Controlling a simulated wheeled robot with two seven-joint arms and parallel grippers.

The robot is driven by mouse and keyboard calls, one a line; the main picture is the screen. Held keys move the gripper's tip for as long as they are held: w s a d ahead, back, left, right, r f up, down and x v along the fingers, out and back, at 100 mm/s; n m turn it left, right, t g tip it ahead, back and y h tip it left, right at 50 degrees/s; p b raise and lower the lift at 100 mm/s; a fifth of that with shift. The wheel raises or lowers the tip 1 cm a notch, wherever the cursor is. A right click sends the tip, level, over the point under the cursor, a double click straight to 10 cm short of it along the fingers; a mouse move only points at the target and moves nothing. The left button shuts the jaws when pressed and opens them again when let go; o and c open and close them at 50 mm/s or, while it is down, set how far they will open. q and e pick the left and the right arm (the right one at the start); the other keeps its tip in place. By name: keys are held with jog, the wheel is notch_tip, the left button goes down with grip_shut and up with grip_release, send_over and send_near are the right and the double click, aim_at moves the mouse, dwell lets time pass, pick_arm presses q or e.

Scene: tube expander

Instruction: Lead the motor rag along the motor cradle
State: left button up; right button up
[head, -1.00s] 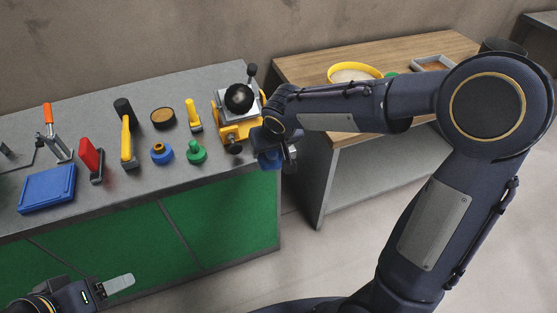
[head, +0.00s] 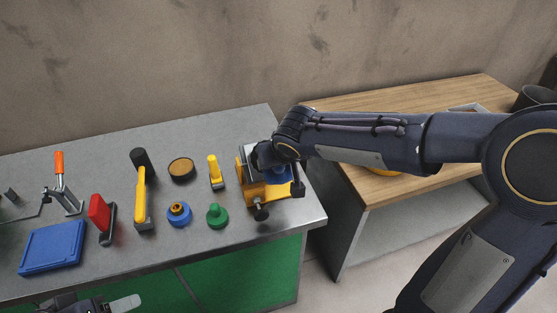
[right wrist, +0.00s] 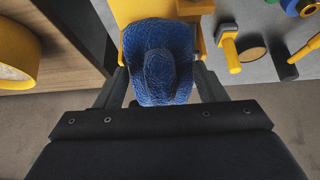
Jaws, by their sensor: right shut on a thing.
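The yellow motor cradle (head: 243,180) stands near the right end of the grey bench. My right gripper (head: 277,165) is at the cradle and hides much of its top. It is shut on the blue motor rag (right wrist: 160,60), a bunched, textured cloth between the two fingers in the right wrist view. There the rag lies in front of the yellow cradle (right wrist: 128,10); whether they touch is not clear. In the head view a dark knob (head: 261,213) sticks out at the cradle's front. My left gripper (head: 122,304) is only partly in view at the bottom edge.
Left of the cradle stand a small yellow tool (head: 214,170), a green knobbed piece (head: 217,214), a blue ring piece (head: 179,213), a round tin (head: 182,169) and a yellow-handled tool (head: 140,198). A wooden table (head: 440,115) stands to the right, past a gap.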

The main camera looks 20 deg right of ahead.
jog(key=shift+s, duration=0.1)
jog(key=shift+f+b, duration=0.15)
jog(key=shift+b, duration=0.25)
jog(key=shift+w+f+b, duration=0.25)
jog(key=shift+f+b, duration=0.05)
jog(key=shift+b, duration=0.05)
jog(key=b+x, duration=0.3)
jog(key=shift+w+f, duration=0.15)
jog(key=shift+f, duration=0.2)
jog(key=w+r+p, duration=0.4)
jog(key=w, duration=0.1)
jog(key=shift+a+r, duration=0.15)
jog(key=shift+r, duration=0.05)
jog(key=shift+w+r+p, duration=0.25)
jog(key=shift+w+p, duration=0.3)
